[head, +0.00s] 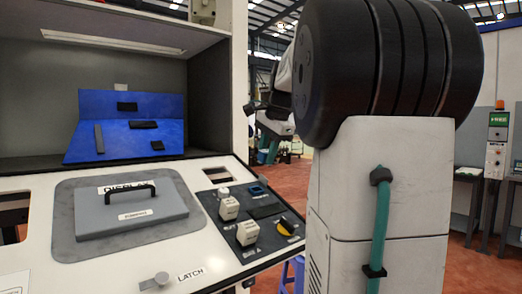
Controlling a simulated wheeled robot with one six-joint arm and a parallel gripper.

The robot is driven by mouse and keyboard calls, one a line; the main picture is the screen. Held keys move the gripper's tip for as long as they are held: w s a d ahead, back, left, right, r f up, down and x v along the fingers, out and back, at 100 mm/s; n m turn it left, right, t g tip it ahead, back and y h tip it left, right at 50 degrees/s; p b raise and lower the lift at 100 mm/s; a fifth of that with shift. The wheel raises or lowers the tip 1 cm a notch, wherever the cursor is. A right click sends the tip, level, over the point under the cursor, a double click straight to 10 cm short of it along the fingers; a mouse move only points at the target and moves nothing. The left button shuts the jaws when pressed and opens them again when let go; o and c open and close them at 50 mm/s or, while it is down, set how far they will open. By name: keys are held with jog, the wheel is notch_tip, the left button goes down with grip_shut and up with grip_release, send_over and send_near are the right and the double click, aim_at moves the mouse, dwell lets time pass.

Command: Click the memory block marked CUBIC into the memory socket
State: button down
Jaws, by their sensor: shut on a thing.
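I cannot make out any block marked CUBIC. A dark control panel (222,228) lies at the right of the white console. On it stand two off-white blocks, a rear one (229,208) and a front one (247,233), with labels too small to read. A small blue-edged part (258,190) and a dark rectangular area (266,211) lie at the panel's rear right. I cannot tell which part is the memory socket.
A grey lidded cover (130,216) with a black handle sits on the console's left. A blue board (112,144) with several dark pieces stands in the alcove.

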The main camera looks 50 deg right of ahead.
jog(key=shift+x, duration=4.6)
jog(key=shift+w+f, duration=0.2)
jog(key=c, duration=0.6)
grip_release()
jog(key=shift+r, duration=0.1)
jog(key=shift+v, duration=2.9)
jog(key=shift+s, duration=0.1)
